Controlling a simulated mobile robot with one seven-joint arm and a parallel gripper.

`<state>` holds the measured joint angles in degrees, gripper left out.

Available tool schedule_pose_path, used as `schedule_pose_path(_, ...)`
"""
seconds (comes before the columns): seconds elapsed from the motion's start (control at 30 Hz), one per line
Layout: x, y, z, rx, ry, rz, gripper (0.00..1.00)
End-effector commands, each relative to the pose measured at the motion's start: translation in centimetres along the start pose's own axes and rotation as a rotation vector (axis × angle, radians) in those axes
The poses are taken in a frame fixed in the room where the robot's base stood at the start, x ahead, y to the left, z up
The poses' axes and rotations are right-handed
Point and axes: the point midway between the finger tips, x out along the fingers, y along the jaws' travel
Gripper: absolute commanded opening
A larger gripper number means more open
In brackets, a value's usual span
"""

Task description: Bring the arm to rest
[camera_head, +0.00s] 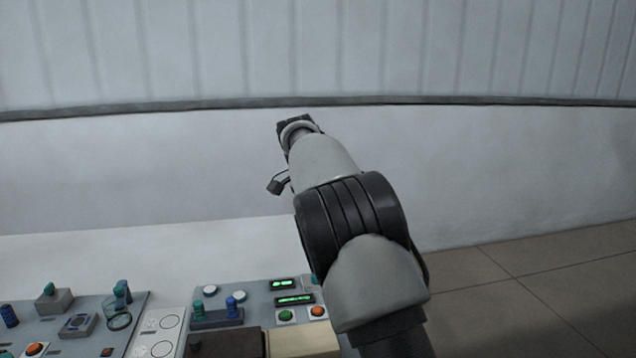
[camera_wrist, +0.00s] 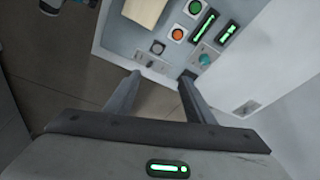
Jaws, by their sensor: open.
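My arm stretches up and away in the head view. My gripper (camera_head: 296,126) is at its far end, in front of the pale wall and above the far side of the control panel; its fingers are mostly hidden there by the arm. In the wrist view my gripper (camera_wrist: 160,80) shows two fingers spread apart with nothing between them. Beyond the fingertips lie the panel's edge and the floor. No object is held.
Tiled floor (camera_head: 520,290) at the right is clear.

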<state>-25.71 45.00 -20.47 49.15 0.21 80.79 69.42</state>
Motion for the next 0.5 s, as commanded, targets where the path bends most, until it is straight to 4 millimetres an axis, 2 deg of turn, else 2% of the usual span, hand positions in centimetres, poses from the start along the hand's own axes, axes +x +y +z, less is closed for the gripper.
schedule_pose_path(0.03,-2.3,1.7,-1.5,-0.016,-0.019,-0.019,0.49)
schedule_pose_path(0.17,-6.9,6.6,-3.9,-0.103,-0.063,-0.080,0.49)
schedule_pose_path(0.23,-9.3,9.8,-4.6,-0.165,-0.080,-0.121,0.49)
schedule_pose_path(0.37,-13.0,15.9,-4.6,-0.295,-0.087,-0.199,0.49)
schedule_pose_path(0.5,-16.0,22.6,-3.0,-0.450,-0.059,-0.277,0.49)
